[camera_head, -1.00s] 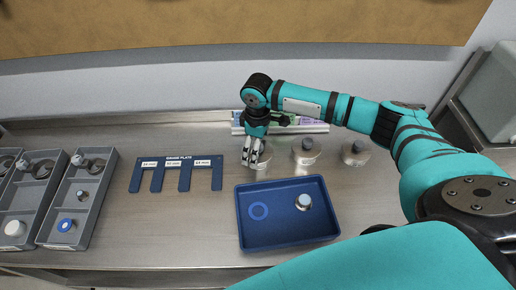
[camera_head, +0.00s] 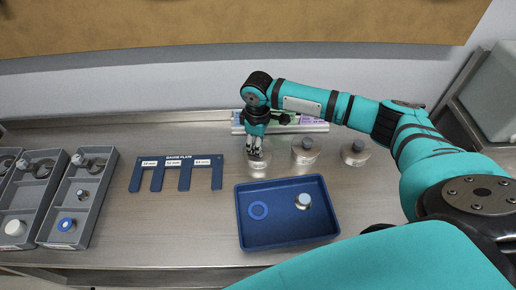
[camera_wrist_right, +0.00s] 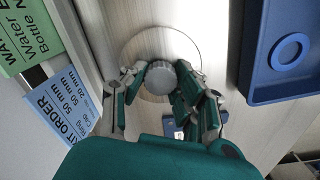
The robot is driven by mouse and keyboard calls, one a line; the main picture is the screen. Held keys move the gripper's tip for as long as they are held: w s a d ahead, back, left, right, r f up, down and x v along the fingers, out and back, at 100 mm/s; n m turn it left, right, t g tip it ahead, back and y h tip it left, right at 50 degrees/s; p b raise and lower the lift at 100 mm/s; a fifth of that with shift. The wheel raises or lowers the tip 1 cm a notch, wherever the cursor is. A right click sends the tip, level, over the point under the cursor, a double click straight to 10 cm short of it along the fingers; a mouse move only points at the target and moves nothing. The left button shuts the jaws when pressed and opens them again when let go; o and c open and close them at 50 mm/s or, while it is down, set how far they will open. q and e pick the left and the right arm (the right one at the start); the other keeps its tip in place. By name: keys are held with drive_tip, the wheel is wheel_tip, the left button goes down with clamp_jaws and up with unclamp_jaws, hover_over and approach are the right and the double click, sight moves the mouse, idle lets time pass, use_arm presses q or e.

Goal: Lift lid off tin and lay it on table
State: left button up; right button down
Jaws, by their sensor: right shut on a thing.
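Three round metal tins with lids stand in a row behind the blue tray: the left tin (camera_head: 259,166), the middle tin (camera_head: 306,152) and the right tin (camera_head: 355,153). My right gripper (camera_head: 254,149) points down over the left tin. It is shut on the grey ridged knob (camera_wrist_right: 158,78) of that tin's lid (camera_wrist_right: 186,48), with fingers on both sides of the knob in the right wrist view. The lid looks seated on the tin; I cannot tell of any gap. My left gripper is not in view.
The blue tray (camera_head: 288,243) holds a blue ring (camera_head: 258,211) and a small capped bottle (camera_head: 304,201). A blue gauge plate (camera_head: 178,160) lies to the left, with grey bins (camera_head: 84,205) beyond. Printed cards (camera_wrist_right: 62,103) stand behind the tins. Bare table lies right of the tray.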

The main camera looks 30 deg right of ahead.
drive_tip(key=shift+s+f, duration=0.2)
drive_tip(key=shift+s, duration=0.05)
